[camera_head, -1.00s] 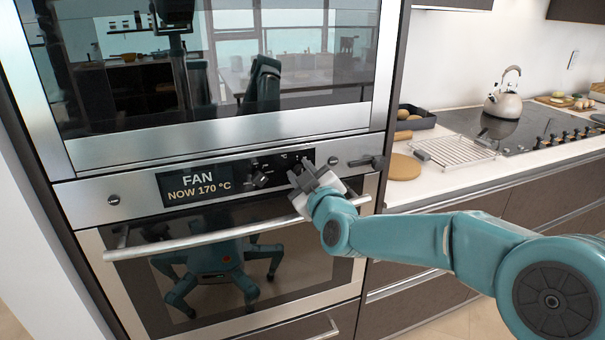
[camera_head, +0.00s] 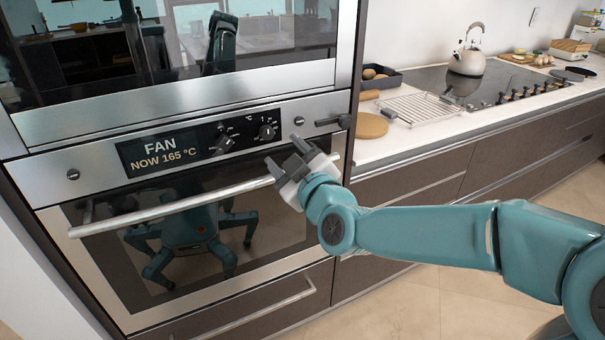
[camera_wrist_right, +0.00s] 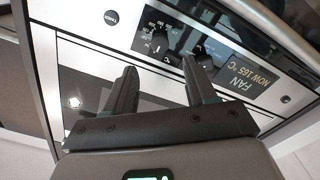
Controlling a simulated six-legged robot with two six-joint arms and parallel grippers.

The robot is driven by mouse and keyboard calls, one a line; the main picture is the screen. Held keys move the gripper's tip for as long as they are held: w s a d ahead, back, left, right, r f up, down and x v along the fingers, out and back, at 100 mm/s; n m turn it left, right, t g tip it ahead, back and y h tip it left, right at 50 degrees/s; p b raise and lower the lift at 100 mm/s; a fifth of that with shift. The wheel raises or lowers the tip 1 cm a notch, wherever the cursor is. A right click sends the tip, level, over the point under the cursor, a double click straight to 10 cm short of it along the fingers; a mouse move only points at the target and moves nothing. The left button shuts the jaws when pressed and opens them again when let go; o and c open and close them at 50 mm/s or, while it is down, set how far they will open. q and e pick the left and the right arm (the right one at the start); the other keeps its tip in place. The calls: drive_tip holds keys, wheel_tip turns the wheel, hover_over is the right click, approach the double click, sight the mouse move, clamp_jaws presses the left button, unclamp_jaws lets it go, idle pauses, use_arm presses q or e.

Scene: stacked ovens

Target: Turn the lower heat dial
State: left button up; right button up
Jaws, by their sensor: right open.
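The lower oven's control panel (camera_head: 92,168) carries a display (camera_head: 160,152) reading FAN NOW 165 °C. Two dark dials sit right of it, a left dial (camera_head: 222,143) and a right dial (camera_head: 267,132) with a °C mark near it. My right gripper (camera_head: 284,155) is open and empty, just below and in front of the right dial, apart from it. In the right wrist view the picture is turned over; the gripper (camera_wrist_right: 158,72) points at the panel, with the right dial (camera_wrist_right: 160,42) and left dial (camera_wrist_right: 203,57) beyond its fingers. My left gripper is out of view.
The lower oven's handle bar (camera_head: 170,209) runs just under the panel, close to my right gripper. An upper oven (camera_head: 180,88) is above. A dark knob (camera_head: 343,121) sticks out at the panel's right. The counter (camera_head: 395,140) at right holds a rack (camera_head: 418,109) and kettle (camera_head: 468,58).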

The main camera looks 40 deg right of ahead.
drive_tip(key=v, duration=0.7)
idle(0.3)
drive_tip(key=w+a+f+n+g+y+p, duration=0.15)
drive_tip(key=a+f+g+p, duration=0.25)
drive_tip(key=f, duration=0.8)
drive_tip(key=w+a+f+n+g+y+p, duration=0.1)
drive_tip(key=w+a+f+g+y+p, duration=0.25)
drive_tip(key=f, duration=0.75)
drive_tip(key=s+a+f+m+g+y+p, duration=0.1)
drive_tip(key=s+a+f+m+g, duration=0.3)
drive_tip(key=s+f, duration=0.4)
drive_tip(key=s+a+f+m+g+y+p, duration=0.1)
drive_tip(key=s+a+f+m+g, duration=0.3)
drive_tip(key=s+a+f, duration=0.4)
drive_tip(key=s+f+g+y, duration=0.1)
drive_tip(key=s, duration=0.1)
drive_tip(key=shift+s+a+m+g, duration=0.2)
drive_tip(key=shift+s+m+g, duration=0.15)
